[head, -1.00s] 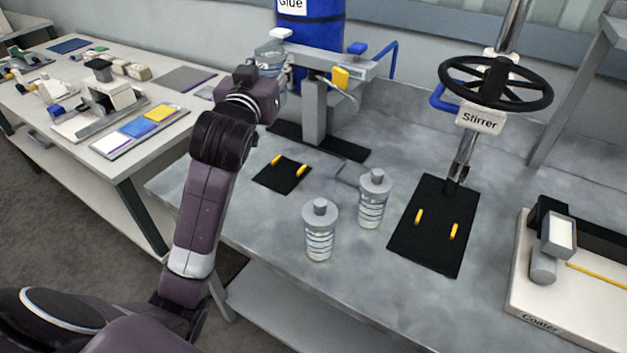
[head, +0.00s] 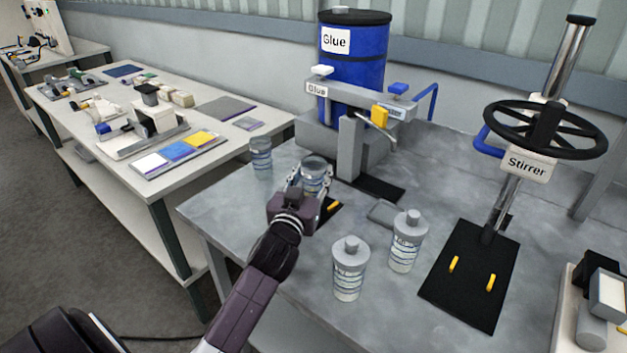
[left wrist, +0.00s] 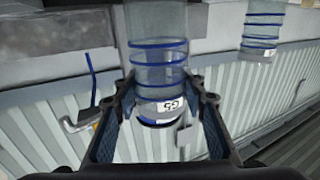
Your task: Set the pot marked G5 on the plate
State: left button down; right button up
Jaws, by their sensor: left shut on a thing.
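My left gripper (head: 308,182) is shut on a clear pot with blue bands (head: 314,172). In the left wrist view the pot (left wrist: 160,68) stands between the fingers (left wrist: 160,120), and its label reads G5, upside down in that picture. In the head view the pot is over the bench beside the glue stand; I cannot tell whether it touches anything below. A black mat with yellow pegs (head: 329,212) is partly hidden by the gripper. A small grey flat plate (head: 382,213) lies to its right. My right gripper is not in view.
Another clear pot (head: 261,160) stands at the bench's left edge. Two lidded pots (head: 349,273) (head: 405,245) stand in front. The glue stand (head: 350,150) rises behind the gripper. The stirrer (head: 500,190), with its black pegged mat (head: 470,285), is at the right.

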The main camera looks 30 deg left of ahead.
pick_arm(q)
jog(key=shift+f, duration=0.9)
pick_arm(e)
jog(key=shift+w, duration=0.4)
pick_arm(q)
jog(key=shift+f, duration=0.15)
jog(key=c, duration=1.6)
grip_release()
jog(key=o, duration=0.4)
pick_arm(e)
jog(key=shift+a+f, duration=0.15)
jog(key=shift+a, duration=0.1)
